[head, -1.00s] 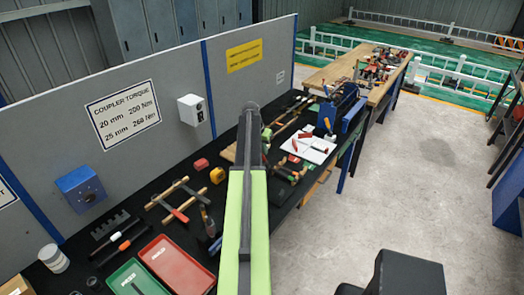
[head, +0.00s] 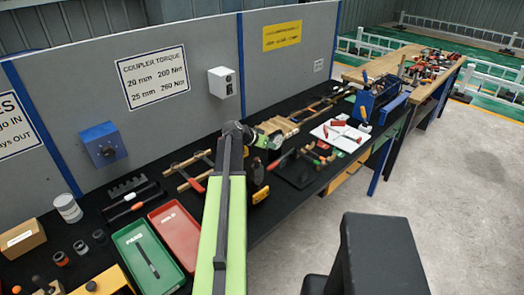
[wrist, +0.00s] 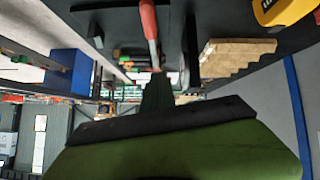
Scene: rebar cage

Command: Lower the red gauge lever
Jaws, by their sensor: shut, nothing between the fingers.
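A red lever (wrist: 149,20) shows at the top of the wrist view, its narrow metal end pointing down the picture toward my gripper (wrist: 157,80). In the head view a red handle (head: 280,160), which looks like the same lever, slants over a dark plate (head: 297,173) on the bench. My gripper (head: 268,142) is just left of and beyond this handle in the head view. Its fingers are shut and empty. In the wrist view the fingertips overlap the lever's lower end; whether they touch it I cannot tell. The lever's pivot and any gauge face are not clear.
Stepped wooden blocks (head: 278,125) lie beside my gripper. A white board (head: 340,134) with red-handled tools and a blue machine (head: 378,98) stand farther right. Red (head: 175,235) and green (head: 150,250) trays lie near left. A grey partition (head: 180,85) runs behind the bench.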

